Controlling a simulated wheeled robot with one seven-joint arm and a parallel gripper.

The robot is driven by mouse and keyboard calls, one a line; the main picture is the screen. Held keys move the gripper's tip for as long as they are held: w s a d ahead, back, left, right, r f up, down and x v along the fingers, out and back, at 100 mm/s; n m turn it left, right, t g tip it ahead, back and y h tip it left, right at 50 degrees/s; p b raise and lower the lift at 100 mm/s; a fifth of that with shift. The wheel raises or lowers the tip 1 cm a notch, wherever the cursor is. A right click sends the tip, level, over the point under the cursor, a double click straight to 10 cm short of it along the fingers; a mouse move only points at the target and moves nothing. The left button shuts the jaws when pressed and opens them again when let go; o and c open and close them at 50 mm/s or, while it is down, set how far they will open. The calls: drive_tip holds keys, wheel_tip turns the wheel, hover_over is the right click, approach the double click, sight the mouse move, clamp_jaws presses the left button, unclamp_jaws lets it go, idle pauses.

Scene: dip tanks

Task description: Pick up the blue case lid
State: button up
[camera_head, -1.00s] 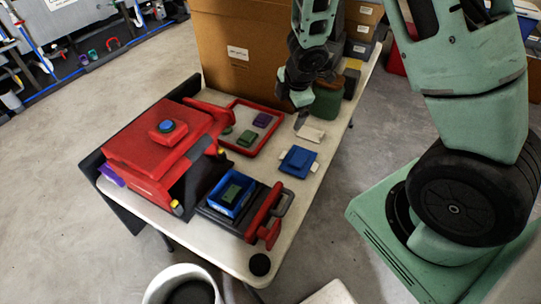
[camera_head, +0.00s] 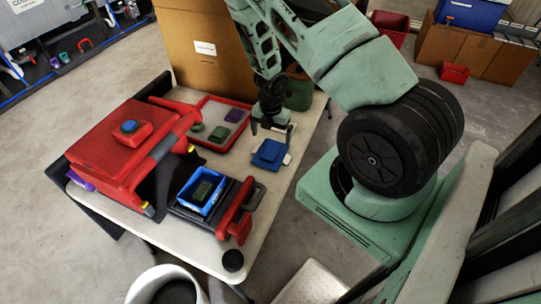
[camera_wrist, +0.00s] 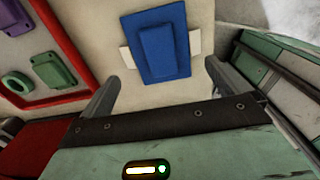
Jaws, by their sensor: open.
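The blue case lid (camera_head: 269,153) lies flat on the white table, on a pale flat piece whose ends stick out on both sides. In the wrist view the lid (camera_wrist: 157,45) is a blue rectangle with a raised block on it, ahead of my fingers. My gripper (camera_head: 271,127) is open and empty, just behind the lid in the head view. In the wrist view my gripper (camera_wrist: 160,82) has its two fingers apart, with the lid's near end between and just beyond them. I see no contact with the lid.
A red-rimmed tray (camera_head: 207,101) with green and purple pieces lies left of the lid. A black-and-red device with a blue open case (camera_head: 199,191) stands in front, beside a large red press (camera_head: 120,140). A cardboard box (camera_head: 204,62) stands behind.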

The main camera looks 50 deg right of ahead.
sight(271, 151)
wheel_tip(271, 151, down, 8)
drive_tip(key=shift+r+b, duration=0.25)
drive_tip(key=shift+b, duration=0.3)
drive_tip(key=c, duration=0.7)
